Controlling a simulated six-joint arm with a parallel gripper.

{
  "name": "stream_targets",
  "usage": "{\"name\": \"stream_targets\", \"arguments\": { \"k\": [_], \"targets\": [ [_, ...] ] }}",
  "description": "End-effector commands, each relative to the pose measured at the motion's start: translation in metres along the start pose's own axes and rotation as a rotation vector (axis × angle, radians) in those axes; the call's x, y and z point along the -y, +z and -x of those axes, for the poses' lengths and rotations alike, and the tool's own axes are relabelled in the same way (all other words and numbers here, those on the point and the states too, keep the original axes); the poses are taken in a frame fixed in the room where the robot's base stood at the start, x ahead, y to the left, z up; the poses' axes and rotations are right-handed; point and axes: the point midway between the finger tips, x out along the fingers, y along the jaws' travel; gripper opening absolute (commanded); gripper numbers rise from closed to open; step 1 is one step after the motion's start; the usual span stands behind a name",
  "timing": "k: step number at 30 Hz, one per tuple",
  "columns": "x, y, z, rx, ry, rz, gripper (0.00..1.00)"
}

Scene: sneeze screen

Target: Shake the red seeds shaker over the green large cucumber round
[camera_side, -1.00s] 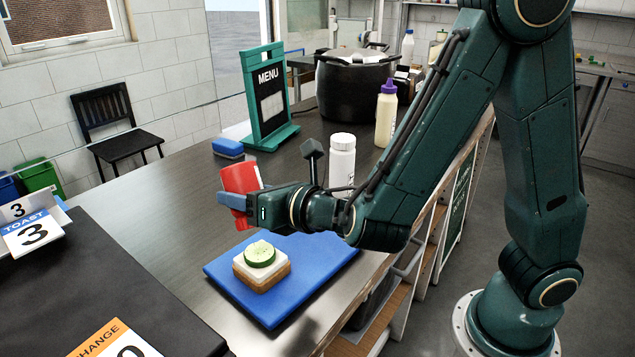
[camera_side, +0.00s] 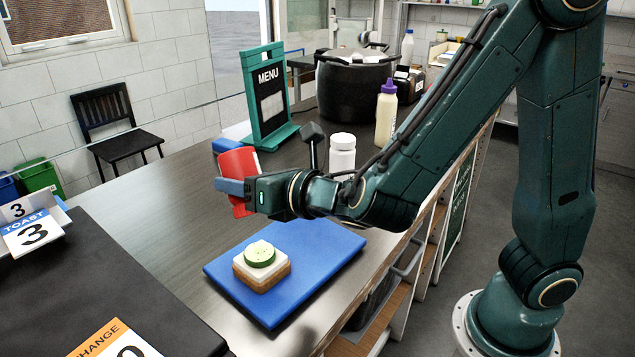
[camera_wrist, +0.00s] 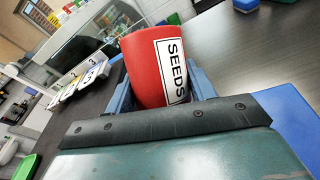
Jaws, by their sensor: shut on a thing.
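The red seeds shaker (camera_side: 238,166) is held in my gripper (camera_side: 232,186), above the counter and a little beyond the blue board. In the side view it is slightly tilted. In the wrist view the shaker (camera_wrist: 146,68) sits between both fingers, with its SEEDS label showing. The green large cucumber round (camera_side: 260,254) lies on a white slice on top of a piece of bread (camera_side: 262,277). A pale bit sits on top of the round. The shaker is up and to the left of the round in the side view, not touching it.
The blue board (camera_side: 325,248) lies under the bread. A white bottle (camera_side: 342,155) stands behind my wrist, and a purple-capped bottle (camera_side: 386,115), a black pot (camera_side: 352,90) and a green menu stand (camera_side: 266,100) stand farther back.

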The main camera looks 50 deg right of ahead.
Motion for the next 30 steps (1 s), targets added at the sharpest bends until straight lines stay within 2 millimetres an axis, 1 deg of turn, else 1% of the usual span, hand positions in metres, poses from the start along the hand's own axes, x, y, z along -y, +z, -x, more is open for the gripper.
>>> {"name": "stream_targets", "arguments": {
  "k": [7,13,23,30],
  "targets": [
    [0.006,-0.021,-0.004,-0.004,0.000,0.005,0.30],
    [0.009,-0.030,-0.005,-0.002,0.002,0.003,0.30],
    [0.009,-0.029,-0.005,0.000,0.002,0.001,0.30],
    [0.006,-0.018,-0.004,0.004,0.001,-0.003,0.30]
  ]
}}
